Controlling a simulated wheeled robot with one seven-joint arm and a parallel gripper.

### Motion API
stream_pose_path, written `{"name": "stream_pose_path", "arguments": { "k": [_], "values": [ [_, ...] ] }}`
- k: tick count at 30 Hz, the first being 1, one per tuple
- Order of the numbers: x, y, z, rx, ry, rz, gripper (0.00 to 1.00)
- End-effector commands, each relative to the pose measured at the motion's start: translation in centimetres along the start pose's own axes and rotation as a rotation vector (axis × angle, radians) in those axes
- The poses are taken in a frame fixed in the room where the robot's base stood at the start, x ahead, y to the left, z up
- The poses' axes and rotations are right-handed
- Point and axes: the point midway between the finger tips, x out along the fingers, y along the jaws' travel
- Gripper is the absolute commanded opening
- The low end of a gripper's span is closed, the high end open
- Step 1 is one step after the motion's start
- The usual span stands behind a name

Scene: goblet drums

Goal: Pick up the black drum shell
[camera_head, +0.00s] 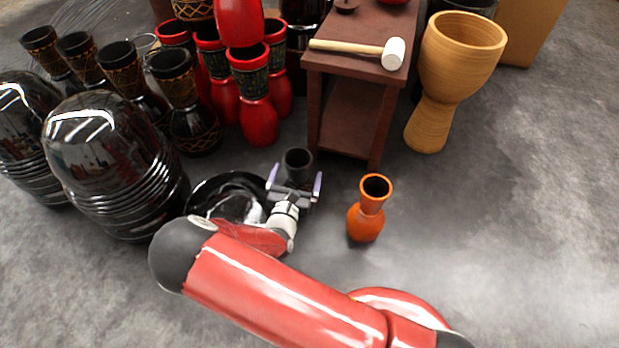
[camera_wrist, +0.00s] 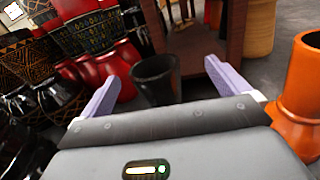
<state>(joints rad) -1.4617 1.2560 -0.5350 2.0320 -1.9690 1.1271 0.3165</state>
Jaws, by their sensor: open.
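A small black drum shell (camera_head: 298,160) with a round open top stands in front of the brown wooden stand. It also shows in the wrist view (camera_wrist: 157,80), in the gap between my fingers and close to their tips. Its lower part is hidden behind my gripper. My gripper (camera_head: 297,174) is open, with one pale purple finger to the left and one to the right of the shell. I cannot tell whether either finger touches it. In the wrist view both fingers (camera_wrist: 161,74) are apart.
An orange goblet drum (camera_head: 366,222) stands close on the right. A glossy black round piece (camera_head: 215,190) lies on the left, beside large black drums (camera_head: 105,150). Red drums (camera_head: 258,118) and the brown stand (camera_head: 345,120) with a mallet are behind. Floor at right is clear.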

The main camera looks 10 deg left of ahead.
Motion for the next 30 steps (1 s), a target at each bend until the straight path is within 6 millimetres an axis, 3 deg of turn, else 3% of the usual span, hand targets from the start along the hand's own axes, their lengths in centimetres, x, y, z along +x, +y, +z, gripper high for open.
{"name": "stream_pose_path", "arguments": {
  "k": [5, 21, 30],
  "values": [
    [-0.1, 1.4, -1.5, -0.046, -0.001, 0.072, 1.00],
    [6.7, 1.8, -2.1, -0.045, 0.000, 0.067, 1.00],
    [7.2, 1.8, -2.0, -0.045, 0.000, 0.067, 1.00]
  ]
}}
